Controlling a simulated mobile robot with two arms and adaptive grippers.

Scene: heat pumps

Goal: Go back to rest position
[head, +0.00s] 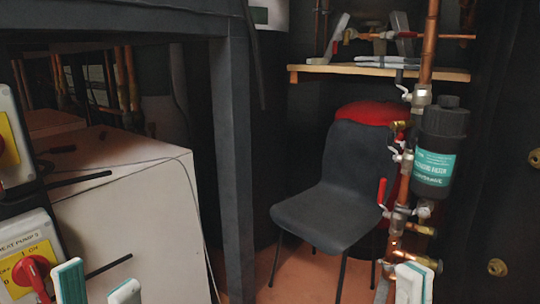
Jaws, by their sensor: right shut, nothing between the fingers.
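My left gripper (98,288) is at the bottom left edge of the head view. Its two white and teal fingers stand apart with nothing between them. It is in front of the white cabinet and just right of the heat pump switch (32,278) with its red knob. My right gripper (411,284) is at the bottom edge, right of centre. Its fingers are together and empty, in front of the lower end of the copper pipework. The rest of both grippers is cut off by the frame.
A dark post (232,160) stands left of centre. A white cabinet (130,205) is on the left. A dark chair (345,185) stands on the reddish floor. Copper pipes (428,50) with valves and a black canister (437,150) stand right. A wooden shelf (375,71) is behind.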

